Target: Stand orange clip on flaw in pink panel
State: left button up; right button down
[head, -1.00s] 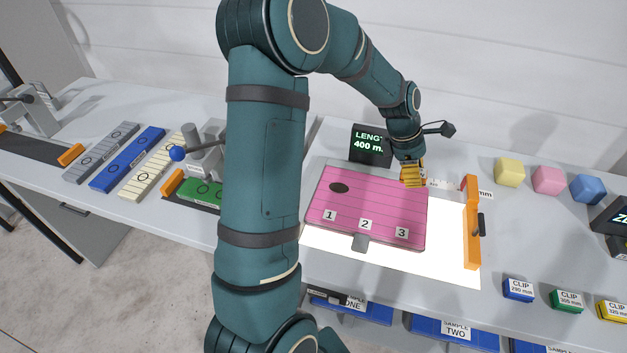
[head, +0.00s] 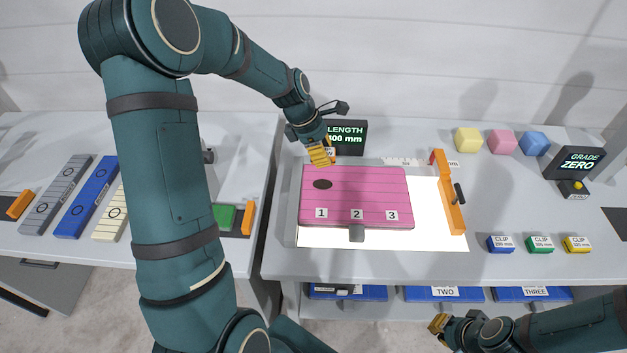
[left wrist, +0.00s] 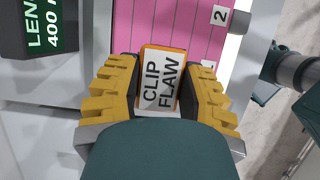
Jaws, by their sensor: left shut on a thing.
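The pink panel (head: 372,183) lies on a white sheet, with labels 1, 2 and 3 along its near edge. The flaw, a dark oval (head: 322,184), is at the panel's left. My left gripper (head: 318,157) is over the panel's far left edge, just beyond the flaw. It is shut on the orange clip (left wrist: 161,79), whose white top reads CLIP FLAW in the left wrist view. That view shows part of the pink panel (left wrist: 180,25) beyond the clip, but not the flaw. My right gripper (head: 440,325) is low at the front, away from the panel; its opening is unclear.
A black LENGTH display (head: 347,135) stands close behind my left gripper. An orange bar (head: 450,195) crosses the sheet at the panel's right. A grey clamp (head: 356,233) sits at the panel's near edge. Blue, green and yellow clip boxes (head: 540,244) stand further right.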

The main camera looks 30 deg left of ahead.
pick_arm(q)
send_over(327, 184)
jog(key=a, duration=0.1)
jog(key=f, duration=0.4)
jog(key=shift+s+f, duration=0.35)
jog(key=shift+f, duration=0.05)
jog(key=shift+f+b, duration=0.3)
jog(key=shift+f, duration=1.95)
jog(key=shift+f, duration=0.1)
jog(key=o, duration=1)
